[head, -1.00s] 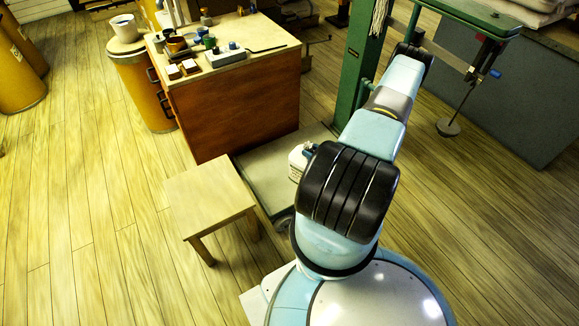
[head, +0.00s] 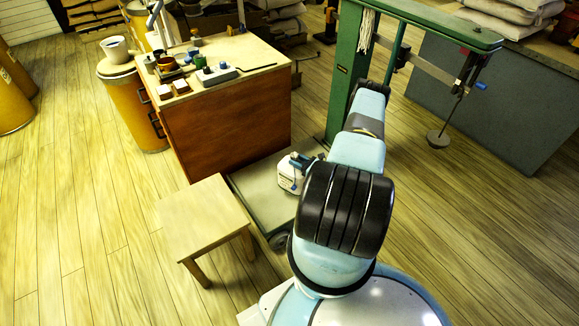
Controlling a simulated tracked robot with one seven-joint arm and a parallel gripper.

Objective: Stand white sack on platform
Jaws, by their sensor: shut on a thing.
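The white sack (head: 290,177) shows just left of my arm's black joint, small and roughly upright, with its right side hidden by the arm. My gripper (head: 299,161), a small blue and dark shape, is at the top of the sack and shut on it. The platform (head: 262,187) is the low grey-green deck of the green scale, between the wooden cabinet and my base. The sack appears over the platform's right part. I cannot tell whether its bottom touches the deck.
A wooden stool (head: 203,212) stands close to the platform's left side. The cabinet (head: 228,118), with jars and weights on top, borders its far side. The scale's green column (head: 347,75) rises behind my arm. Open floor lies at left.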

